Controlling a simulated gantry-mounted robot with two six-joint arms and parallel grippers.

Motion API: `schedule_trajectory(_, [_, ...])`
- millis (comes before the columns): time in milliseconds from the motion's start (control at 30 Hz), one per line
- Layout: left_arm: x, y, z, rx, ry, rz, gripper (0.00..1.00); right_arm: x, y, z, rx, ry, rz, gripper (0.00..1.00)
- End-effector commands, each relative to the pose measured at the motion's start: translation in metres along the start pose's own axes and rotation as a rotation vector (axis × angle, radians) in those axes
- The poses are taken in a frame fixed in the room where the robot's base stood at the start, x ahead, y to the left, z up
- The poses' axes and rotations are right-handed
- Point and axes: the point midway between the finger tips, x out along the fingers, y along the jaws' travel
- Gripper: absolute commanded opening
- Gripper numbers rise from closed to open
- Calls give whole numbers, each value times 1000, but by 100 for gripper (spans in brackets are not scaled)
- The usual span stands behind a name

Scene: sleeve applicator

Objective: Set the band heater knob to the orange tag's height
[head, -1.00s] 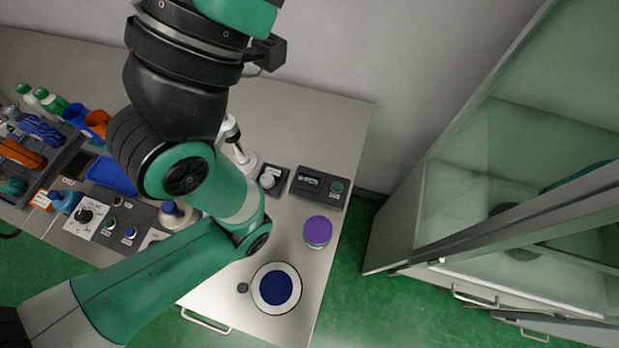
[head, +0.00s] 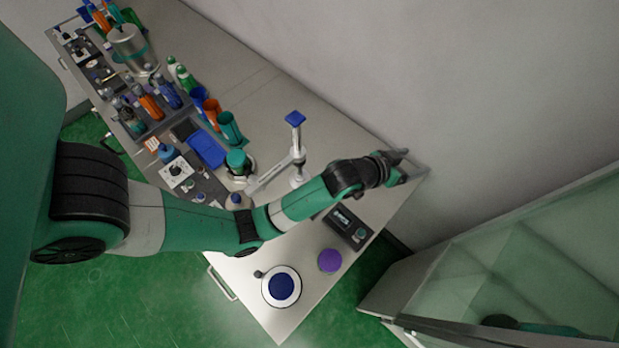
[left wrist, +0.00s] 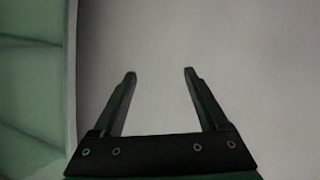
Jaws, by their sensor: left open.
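A dark knob on a white dial card (head: 176,170) sits on the grey panel at the left of the bench; I take it for the band heater knob, but its label is too small to read. A small orange and white tag (head: 152,144) stands beside it, to its upper left. My left gripper (head: 407,166) is far to the right of both, over the bench's back right corner near the wall. In the left wrist view the left gripper (left wrist: 160,72) is open and empty, facing bare wall. My right gripper is not seen.
A white stand with a blue top (head: 295,118) rises behind my left forearm. A dark box with a display (head: 345,222), a purple disc (head: 330,261) and a blue round plate (head: 281,287) lie at the bench's right end. A glass-fronted cabinet (head: 540,250) stands at right.

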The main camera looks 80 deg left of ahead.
Motion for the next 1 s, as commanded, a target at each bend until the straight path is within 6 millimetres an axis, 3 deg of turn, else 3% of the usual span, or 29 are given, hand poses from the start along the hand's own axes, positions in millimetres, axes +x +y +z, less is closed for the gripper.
schedule_trajectory(33, [-21, -22, 18, -10, -129, -61, 76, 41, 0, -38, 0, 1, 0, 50])
schedule_trajectory(100, [-47, -52, 70, -26, -288, -136, 76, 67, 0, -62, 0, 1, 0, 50])
schedule_trajectory(200, [-101, -86, 131, -51, -481, -228, 76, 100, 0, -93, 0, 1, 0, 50])
schedule_trajectory(300, [-153, -106, 169, -73, -613, -290, 76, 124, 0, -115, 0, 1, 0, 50])
schedule_trajectory(433, [-191, -116, 194, -92, -696, -329, 76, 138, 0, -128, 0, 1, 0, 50])
schedule_trajectory(533, [-199, -118, 203, -97, -716, -338, 76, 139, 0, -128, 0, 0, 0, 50])
schedule_trajectory(700, [-194, -120, 210, -97, -716, -338, 76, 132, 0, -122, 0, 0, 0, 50])
schedule_trajectory(1000, [-155, -135, 249, -98, -714, -337, 76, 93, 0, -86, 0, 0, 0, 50])
